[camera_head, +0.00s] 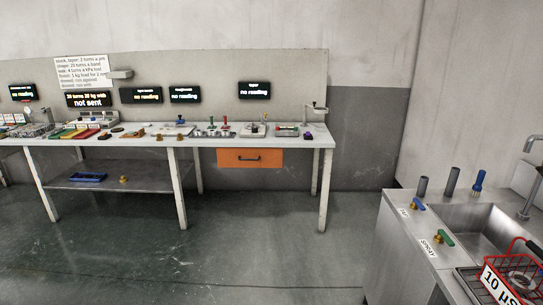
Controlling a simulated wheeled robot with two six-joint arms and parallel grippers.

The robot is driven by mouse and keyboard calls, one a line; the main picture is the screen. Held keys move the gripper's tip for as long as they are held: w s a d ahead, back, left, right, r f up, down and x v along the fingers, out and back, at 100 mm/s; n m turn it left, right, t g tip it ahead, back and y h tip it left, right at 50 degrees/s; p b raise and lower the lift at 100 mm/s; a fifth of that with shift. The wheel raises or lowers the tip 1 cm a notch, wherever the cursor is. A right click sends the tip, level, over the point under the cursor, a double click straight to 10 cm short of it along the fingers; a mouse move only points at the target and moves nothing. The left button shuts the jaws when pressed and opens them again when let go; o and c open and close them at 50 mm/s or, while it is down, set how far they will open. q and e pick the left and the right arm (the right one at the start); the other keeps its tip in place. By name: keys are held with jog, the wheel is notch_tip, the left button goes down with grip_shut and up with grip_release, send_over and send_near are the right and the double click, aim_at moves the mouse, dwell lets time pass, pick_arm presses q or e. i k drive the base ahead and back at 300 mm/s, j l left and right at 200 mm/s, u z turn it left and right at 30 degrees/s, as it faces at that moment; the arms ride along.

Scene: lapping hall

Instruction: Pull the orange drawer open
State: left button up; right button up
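The orange drawer (250,158) hangs under the right part of the long workbench (325,142) across the room. Its front looks flush under the bench top and appears shut. A small dark handle shows at the middle of its front. Neither of my grippers is in the picture, so their state does not show.
Bench legs (324,190) stand either side of the drawer. A lower shelf (130,180) holds a blue tray (87,177). A metal sink unit (405,250) with a red basket (512,278) stands at near right. The floor (240,250) before the bench is clear.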

aim_at(226, 157)
jog(key=i, duration=1.65)
jog(key=i+l+u, duration=0.1)
jog(key=i, duration=0.45)
jog(key=i+l+u, duration=0.1)
jog(key=i, duration=0.45)
jog(key=i+l+u, duration=0.15)
jog(key=i, duration=0.4)
